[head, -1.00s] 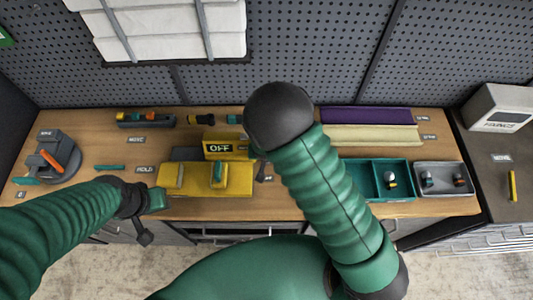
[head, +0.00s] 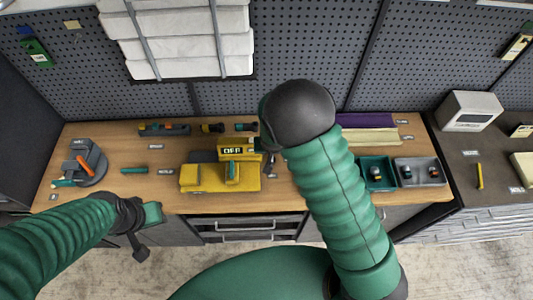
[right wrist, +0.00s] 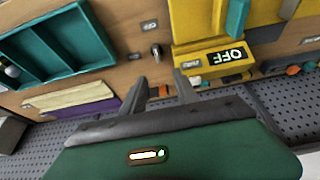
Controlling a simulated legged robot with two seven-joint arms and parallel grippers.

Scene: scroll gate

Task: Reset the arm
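My left gripper (head: 143,232) hangs in front of the bench's front edge at the left in the head view, apart from the objects; its fingers are too unclear to read. My right arm rises through the middle of the head view, and its dark wrist hides its gripper.
A wooden bench (head: 120,200) holds a grey dial device with an orange lever (head: 84,163), a teal tray (head: 378,175) and a grey tray (head: 420,172) with small parts. Purple and cream strips (head: 368,137) lie behind. A pegboard (head: 300,50) stands at the back.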

